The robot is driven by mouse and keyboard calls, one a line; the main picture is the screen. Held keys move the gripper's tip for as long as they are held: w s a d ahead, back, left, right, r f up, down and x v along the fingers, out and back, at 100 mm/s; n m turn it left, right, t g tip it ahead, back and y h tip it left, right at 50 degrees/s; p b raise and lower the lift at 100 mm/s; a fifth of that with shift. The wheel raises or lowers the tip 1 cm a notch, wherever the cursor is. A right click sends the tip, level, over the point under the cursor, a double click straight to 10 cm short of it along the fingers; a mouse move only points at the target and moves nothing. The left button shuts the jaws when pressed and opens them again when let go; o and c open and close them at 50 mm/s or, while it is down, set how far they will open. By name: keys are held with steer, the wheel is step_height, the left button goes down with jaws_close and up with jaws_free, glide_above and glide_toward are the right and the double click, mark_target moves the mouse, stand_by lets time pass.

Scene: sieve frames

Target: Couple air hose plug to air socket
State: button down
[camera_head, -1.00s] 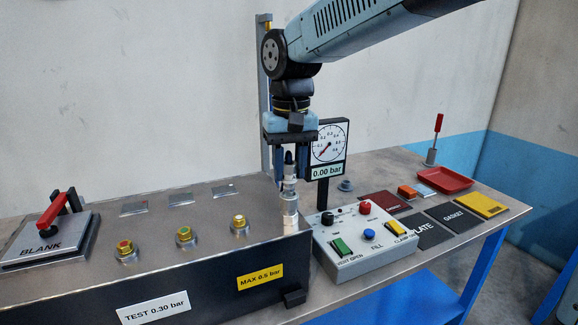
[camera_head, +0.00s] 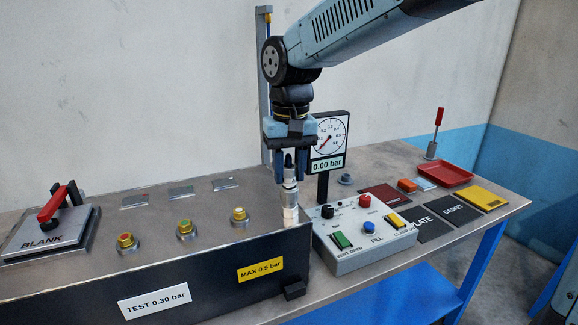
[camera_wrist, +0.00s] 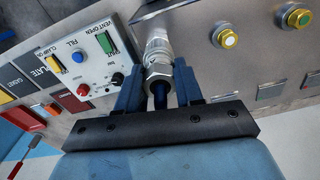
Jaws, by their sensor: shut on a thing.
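My gripper (camera_head: 291,172) points down over the right end of the dark test box. Its blue fingers are shut on the air hose plug (camera_head: 289,172), which has a dark top and a silver metal body and stands upright. The air socket (camera_head: 290,213), a pale metal fitting on the box top, is directly below and in line with the plug. In the wrist view, the plug's hex part (camera_wrist: 158,72) sits between the fingers (camera_wrist: 159,85), against the silver socket fitting (camera_wrist: 158,47). I cannot tell whether the two are fully engaged.
A control box (camera_head: 365,238) with buttons and switches stands close right of the socket. A gauge (camera_head: 331,137) reading 0.00 bar stands behind it. Several capped ports (camera_head: 239,216) line the box top. A blank plate with a red-handled clamp (camera_head: 50,230) is at left.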

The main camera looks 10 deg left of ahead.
steer(key=shift+f, duration=0.35)
steer(key=c, duration=0.6)
jaws_free()
steer(key=shift+c, duration=0.2)
step_height(320, 180, up, 14)
steer(key=shift+d, duration=0.2)
steer(key=shift+f, duration=0.1)
steer(key=s+d+f+m+t, duration=0.1)
steer(key=d+f, duration=0.1)
steer(key=d, duration=0.6)
steer(key=s+d+f+m+t, duration=0.1)
steer(key=s+d+t, duration=0.1)
steer(key=d, duration=0.6)
steer(key=s+d+f+m+t, duration=0.1)
steer(key=s+d+f, duration=0.3)
steer(key=d, duration=0.3)
steer(key=s+d+f+m+t, duration=0.1)
steer(key=s+d+f, duration=0.3)
steer(key=d, duration=0.3)
steer(key=shift+f+m+t, duration=0.3)
steer(key=shift+f, duration=0.1)
